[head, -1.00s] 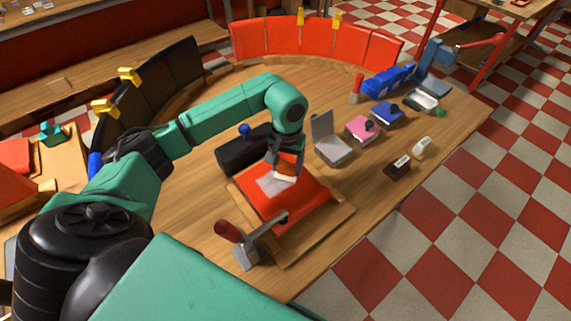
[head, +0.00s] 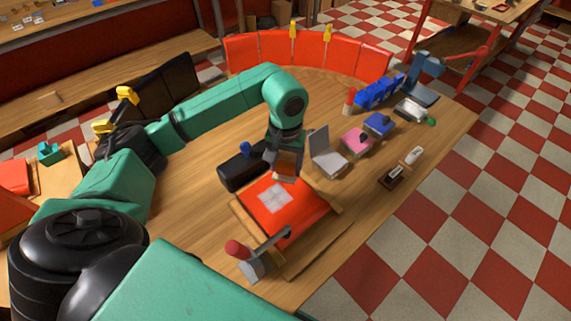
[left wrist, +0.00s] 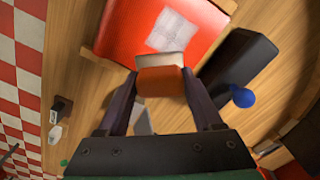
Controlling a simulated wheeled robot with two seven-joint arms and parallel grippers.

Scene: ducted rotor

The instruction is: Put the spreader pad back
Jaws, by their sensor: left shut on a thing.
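My left gripper (head: 284,170) is shut on the spreader pad (left wrist: 161,80), an orange block with a whitish edge that shows between the fingers in the left wrist view. In the head view the fingers and pad are over the far edge of the red panel (head: 303,208), and the pad is mostly hidden. A pale square patch (head: 273,197) lies on the panel, just nearer than the gripper; it also shows in the left wrist view (left wrist: 172,31). I cannot tell whether the pad touches anything. My right gripper is not in view.
A clamp with a red handle (head: 238,249) grips the panel's near edge. A grey open box (head: 326,152), pink box (head: 356,142) and blue box (head: 378,124) stand right. A dark block (head: 393,177) lies near the edge.

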